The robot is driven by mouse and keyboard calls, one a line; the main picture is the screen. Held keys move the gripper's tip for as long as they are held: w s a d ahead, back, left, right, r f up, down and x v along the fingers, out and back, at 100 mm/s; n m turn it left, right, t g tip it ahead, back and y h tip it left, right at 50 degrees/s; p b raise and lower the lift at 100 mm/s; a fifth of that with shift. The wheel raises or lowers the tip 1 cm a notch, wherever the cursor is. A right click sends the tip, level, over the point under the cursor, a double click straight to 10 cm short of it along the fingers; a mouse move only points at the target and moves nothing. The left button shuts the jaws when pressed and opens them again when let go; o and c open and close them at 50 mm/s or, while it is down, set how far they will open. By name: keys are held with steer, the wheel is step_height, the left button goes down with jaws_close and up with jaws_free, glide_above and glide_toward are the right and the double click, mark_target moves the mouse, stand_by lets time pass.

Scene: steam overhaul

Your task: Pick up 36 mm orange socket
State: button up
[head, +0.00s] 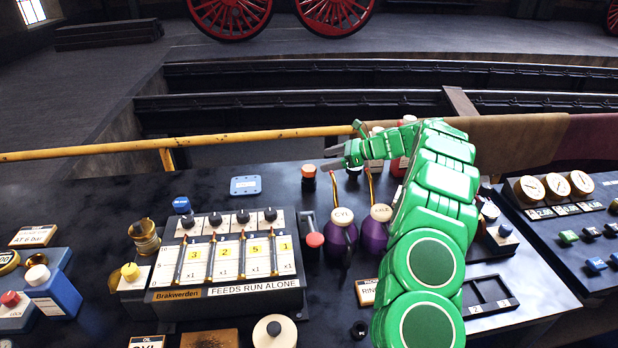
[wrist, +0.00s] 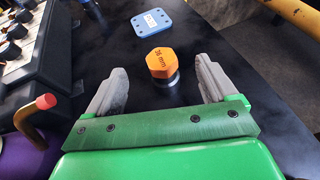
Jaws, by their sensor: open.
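The 36 mm orange socket (wrist: 161,62) stands upright on the dark bench in the wrist view. It has an orange hexagonal top marked "36 mm" and a dark lower body. It also shows in the head view (head: 308,172), just left of my gripper's fingertips. My gripper (wrist: 162,88) is open, with one grey finger on each side of the socket in the picture. The socket appears slightly beyond the line of the fingertips' middle, and I see no contact. In the head view my gripper (head: 338,158) reaches left above the bench, its far finger partly hidden.
A blue plate (wrist: 152,22) with holes lies beyond the socket. A purple oil can (head: 341,236) with an orange-tipped spout stands close by. The feeds box (head: 228,292) is at left. A yellow rail (head: 250,138) runs along the bench's back edge.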

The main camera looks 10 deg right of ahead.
glide_toward(315, 178)
steer(key=x, duration=0.4)
steer(key=shift+w+a+f, duration=0.1)
steer(key=shift+w+f, duration=0.05)
steer(key=shift+w, duration=0.3)
steer(key=shift+a+f, duration=0.15)
steer(key=shift+f, duration=0.05)
steer(key=shift+x, duration=3.75)
steer(key=shift+r, duration=0.1)
steer(key=c, duration=1.5)
steer(key=shift+o, duration=0.2)
